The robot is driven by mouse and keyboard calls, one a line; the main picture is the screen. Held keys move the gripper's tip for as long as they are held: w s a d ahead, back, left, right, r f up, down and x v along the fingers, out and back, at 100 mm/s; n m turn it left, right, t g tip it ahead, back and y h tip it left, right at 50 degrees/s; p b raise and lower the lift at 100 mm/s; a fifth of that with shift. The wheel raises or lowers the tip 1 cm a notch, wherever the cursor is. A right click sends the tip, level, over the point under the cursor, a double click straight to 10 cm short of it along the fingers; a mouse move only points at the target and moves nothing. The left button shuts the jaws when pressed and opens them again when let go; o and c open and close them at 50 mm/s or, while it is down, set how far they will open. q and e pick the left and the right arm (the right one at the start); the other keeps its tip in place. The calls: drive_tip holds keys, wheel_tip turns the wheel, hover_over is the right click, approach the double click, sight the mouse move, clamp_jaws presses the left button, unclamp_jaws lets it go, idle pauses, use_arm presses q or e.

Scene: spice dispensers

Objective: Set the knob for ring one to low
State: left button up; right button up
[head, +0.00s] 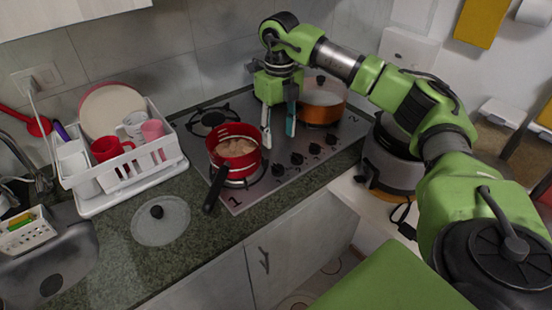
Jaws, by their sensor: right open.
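The steel cooktop (211,149) carries a row of dark knobs along its front right side. The knob nearest the printed 1 (277,169) is at the left end of that row. The other knobs (314,148) run up toward the printed 2. I cannot read any knob's setting. My right gripper (279,133) points down over the cooktop with its two fingers apart and nothing between them. It is up and left of the knobs, between the red pan and the orange pot. My left gripper is not in view.
A red pan (224,137) with food stands at the cooktop's front left, its dark handle jutting over the counter. An orange pot (322,106) stands behind. A glass lid (161,220) lies on the counter. A dish rack (176,165) stands left. A grey appliance (395,176) is right.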

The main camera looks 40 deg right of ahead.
drive_tip(key=p, duration=0.1)
hover_over(278, 166)
wheel_tip(278, 166, down, 6)
drive_tip(key=shift+f, duration=0.1)
wheel_tip(278, 166, down, 4)
drive_tip(key=shift+r+p, duration=0.1)
drive_tip(key=shift+p, duration=0.5)
drive_tip(key=shift+f, duration=0.35)
drive_tip(key=shift+w+f, duration=0.1)
drive_tip(key=shift+f, duration=0.25)
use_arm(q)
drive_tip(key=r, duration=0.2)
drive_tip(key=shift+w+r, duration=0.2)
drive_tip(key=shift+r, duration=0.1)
use_arm(e)
drive_tip(key=c, duration=1.1)
